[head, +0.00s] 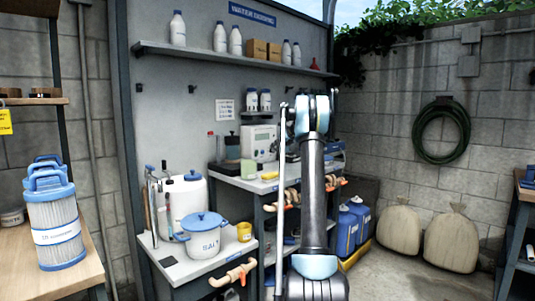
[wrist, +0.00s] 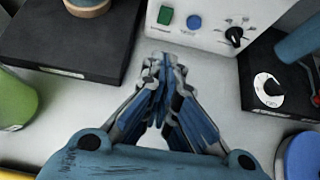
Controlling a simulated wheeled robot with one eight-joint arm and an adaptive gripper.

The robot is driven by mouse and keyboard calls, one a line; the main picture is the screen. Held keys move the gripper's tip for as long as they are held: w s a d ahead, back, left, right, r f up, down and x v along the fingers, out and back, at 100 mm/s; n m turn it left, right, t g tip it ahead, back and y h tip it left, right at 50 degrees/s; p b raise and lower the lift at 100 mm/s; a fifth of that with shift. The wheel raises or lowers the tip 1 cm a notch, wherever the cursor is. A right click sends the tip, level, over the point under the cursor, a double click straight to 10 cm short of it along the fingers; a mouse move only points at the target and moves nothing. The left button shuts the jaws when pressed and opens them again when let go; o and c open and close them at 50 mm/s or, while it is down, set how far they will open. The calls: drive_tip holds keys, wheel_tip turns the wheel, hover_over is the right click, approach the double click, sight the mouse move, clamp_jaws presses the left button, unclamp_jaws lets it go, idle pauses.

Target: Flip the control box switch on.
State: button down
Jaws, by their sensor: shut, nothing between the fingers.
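The control box (head: 259,143) is a white unit on the workbench, left of my arm in the head view. Its lower front (wrist: 205,25) shows at the top of the wrist view, with a green square button (wrist: 166,16), a blue round button (wrist: 194,22) and a black knob (wrist: 235,36) with marks around it. I cannot tell which of these is the switch, or its state. My gripper (wrist: 163,62) is shut and empty, its fingertips low in front of the panel, below the green button. They look apart from it. In the head view my arm hides the gripper.
A dark block (wrist: 75,45) lies left of the fingers, and a black box with a white label (wrist: 269,90) lies right. A green container (wrist: 12,105) is at the left edge. In the head view, a blue-lidded salt pot (head: 204,236) stands on the lower bench.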

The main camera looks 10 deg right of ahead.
approach(257, 156)
drive_tip(key=f, duration=0.1)
drive_tip(key=s+f, duration=0.1)
drive_tip(key=shift+d+f, duration=0.1)
drive_tip(key=shift+f, duration=0.3)
drive_tip(key=w+a, duration=0.2)
drive_tip(key=shift+w, duration=0.3)
drive_tip(key=shift+w+a+r, duration=0.2)
drive_tip(key=shift+w+a, duration=0.05)
drive_tip(key=shift+w, duration=0.25)
